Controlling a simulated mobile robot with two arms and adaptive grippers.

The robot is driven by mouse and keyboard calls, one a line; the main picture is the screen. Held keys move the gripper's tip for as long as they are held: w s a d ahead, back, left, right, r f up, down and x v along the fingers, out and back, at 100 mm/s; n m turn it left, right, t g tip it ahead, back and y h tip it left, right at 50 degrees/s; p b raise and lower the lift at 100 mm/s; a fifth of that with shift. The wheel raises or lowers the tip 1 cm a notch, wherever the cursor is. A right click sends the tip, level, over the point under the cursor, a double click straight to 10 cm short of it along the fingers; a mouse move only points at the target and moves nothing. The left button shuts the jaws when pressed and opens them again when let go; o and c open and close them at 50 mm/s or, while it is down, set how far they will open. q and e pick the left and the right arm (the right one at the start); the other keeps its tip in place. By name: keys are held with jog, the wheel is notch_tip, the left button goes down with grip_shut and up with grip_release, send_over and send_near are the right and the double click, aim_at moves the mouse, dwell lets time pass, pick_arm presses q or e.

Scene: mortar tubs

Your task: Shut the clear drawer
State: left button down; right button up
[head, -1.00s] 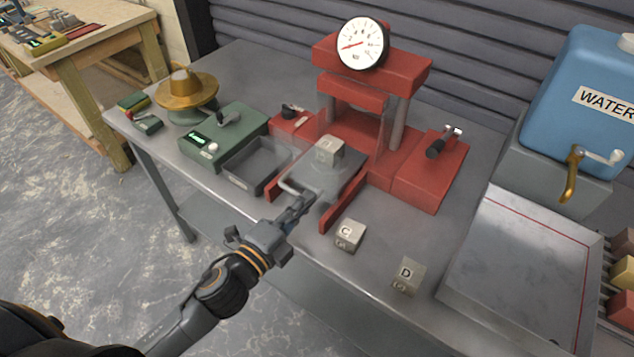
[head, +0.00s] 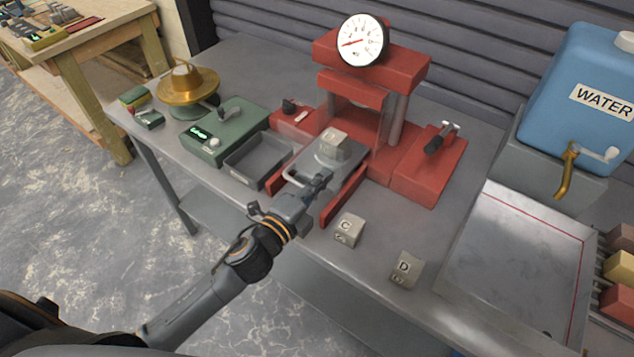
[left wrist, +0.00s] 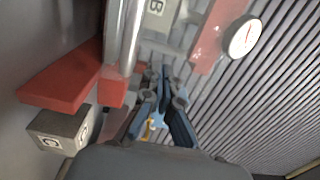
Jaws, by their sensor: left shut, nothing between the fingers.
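The clear drawer (head: 314,168) is a see-through grey tray between the red rails of the press (head: 392,135). It sticks partly out at the front and carries a pale block (head: 334,144). Its bar handle (head: 294,178) faces the table's front edge. My left gripper (head: 322,181) is shut and empty, with its tips at the drawer's front beside the handle. Whether they touch it I cannot tell. The left wrist view shows the fingers (left wrist: 165,78) together near the handle bar (left wrist: 124,40). My right gripper is not in view.
Block C (head: 347,230) and block D (head: 406,269) stand on the table right of my left gripper. A grey open tray (head: 238,172) and a green scale (head: 205,150) are to the left. A blue water tank (head: 590,65) stands at the right.

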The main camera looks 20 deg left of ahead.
pick_arm(q)
jog(key=x, duration=1.4)
jog(key=shift+f+b, duration=0.1)
jog(key=shift+b, duration=0.3)
jog(key=shift+w, duration=0.15)
jog(key=shift+r, duration=0.35)
jog(key=shift+a, duration=0.1)
